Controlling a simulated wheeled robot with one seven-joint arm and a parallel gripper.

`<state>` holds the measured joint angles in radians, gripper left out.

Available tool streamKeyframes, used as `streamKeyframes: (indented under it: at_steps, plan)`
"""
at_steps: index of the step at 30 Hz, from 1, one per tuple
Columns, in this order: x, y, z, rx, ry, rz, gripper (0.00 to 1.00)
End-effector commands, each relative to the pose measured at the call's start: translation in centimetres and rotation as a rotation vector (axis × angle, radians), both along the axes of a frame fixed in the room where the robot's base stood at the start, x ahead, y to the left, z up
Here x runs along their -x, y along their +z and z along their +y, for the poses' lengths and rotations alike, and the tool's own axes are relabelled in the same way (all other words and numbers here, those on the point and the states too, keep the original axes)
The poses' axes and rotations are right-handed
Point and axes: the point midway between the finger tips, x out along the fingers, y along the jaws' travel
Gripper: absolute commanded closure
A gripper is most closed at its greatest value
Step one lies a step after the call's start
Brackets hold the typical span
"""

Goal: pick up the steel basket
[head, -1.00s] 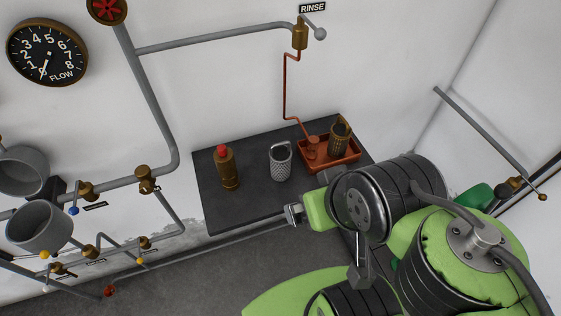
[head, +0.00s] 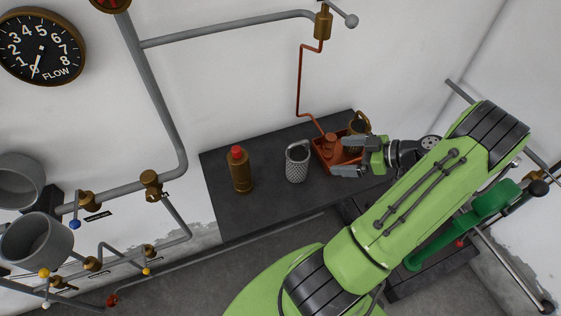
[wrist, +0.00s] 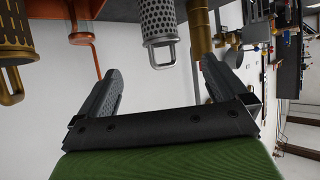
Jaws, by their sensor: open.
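The steel basket (head: 297,162) is a grey perforated cup with a looped handle. It stands upright on the dark bench, between the brass bottle and the copper tray. My gripper (head: 347,156) is open and empty to the right of the basket, over the front of the tray, with its fingers pointing left. In the wrist view, the steel basket (wrist: 158,22) shows ahead of the open gripper (wrist: 155,88), roughly between the finger directions and apart from them. A brass basket (wrist: 14,48) also shows there at the far left.
The brass bottle with a red cap (head: 239,170) stands left of the steel basket. The copper tray (head: 331,160) holds a copper fitting and the brass basket (head: 358,124). A copper pipe (head: 301,85) comes down behind. The bench front (head: 245,215) is clear.

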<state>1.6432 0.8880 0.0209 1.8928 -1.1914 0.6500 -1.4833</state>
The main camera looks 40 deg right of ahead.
Motion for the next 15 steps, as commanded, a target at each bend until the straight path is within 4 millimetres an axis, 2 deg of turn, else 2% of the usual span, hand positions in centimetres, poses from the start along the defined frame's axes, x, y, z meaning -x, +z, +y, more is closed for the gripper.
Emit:
streamKeyframes:
  at_steps: [9,15]
  plan:
    - [-5.7,-3.4,3.3,-0.005,0.007,0.002,0.00]
    - [-8.0,-4.8,4.5,-0.003,0.003,0.003,0.00]
